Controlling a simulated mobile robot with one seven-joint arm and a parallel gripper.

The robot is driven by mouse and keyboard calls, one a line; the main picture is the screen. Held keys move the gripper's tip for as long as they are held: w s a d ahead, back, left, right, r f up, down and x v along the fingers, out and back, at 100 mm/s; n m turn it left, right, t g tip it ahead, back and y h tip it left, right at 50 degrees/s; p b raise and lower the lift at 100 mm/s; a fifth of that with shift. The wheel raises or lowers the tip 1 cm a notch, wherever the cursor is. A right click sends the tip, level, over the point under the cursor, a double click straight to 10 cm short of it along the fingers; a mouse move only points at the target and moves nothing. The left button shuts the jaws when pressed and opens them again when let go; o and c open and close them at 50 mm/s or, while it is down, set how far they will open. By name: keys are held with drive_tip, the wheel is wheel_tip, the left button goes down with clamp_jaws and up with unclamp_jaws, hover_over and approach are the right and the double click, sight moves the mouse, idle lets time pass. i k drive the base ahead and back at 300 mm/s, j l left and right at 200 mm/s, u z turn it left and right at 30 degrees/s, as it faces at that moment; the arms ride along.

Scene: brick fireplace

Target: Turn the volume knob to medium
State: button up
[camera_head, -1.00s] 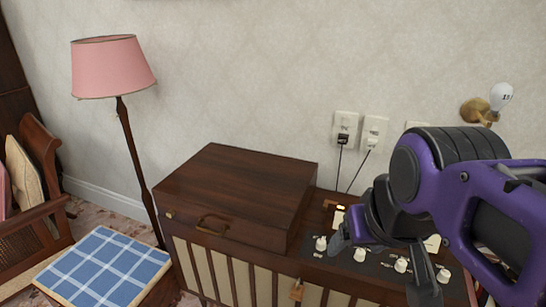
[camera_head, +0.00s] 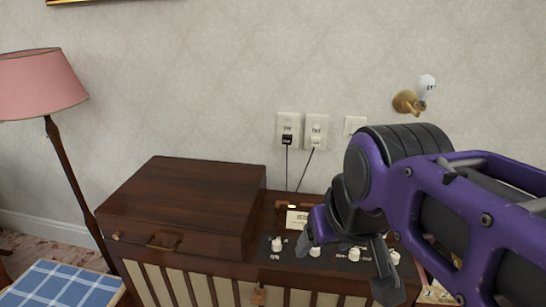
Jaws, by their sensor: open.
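A row of small white knobs sits on a dark panel on top of the wooden cabinet. The leftmost knob (camera_head: 277,244) has a small label below it that I cannot read clearly. Another knob (camera_head: 315,251) is close to my left fingertip, and a third knob (camera_head: 354,254) shows between my fingers. A further knob (camera_head: 394,257) is at the right, beside my right finger. I cannot tell which one is the volume knob. My gripper (camera_head: 345,268) is open and empty over the panel, its fingers spread apart. My purple arm hides part of the panel's right side.
A closed dark wooden box lid (camera_head: 185,205) rises left of the panel. A small white card (camera_head: 297,219) stands behind the knobs. Two plugs with cords are in wall outlets (camera_head: 301,131). A pink lamp (camera_head: 38,85) and a blue checked surface (camera_head: 62,285) are at left.

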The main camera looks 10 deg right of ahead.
sight(354, 255)
drive_tip(key=k+l+z, duration=0.15)
drive_tip(key=z, duration=0.5)
drive_tip(key=i+j+z, duration=0.2)
drive_tip(key=k+j, duration=0.05)
drive_tip(key=k, duration=0.05)
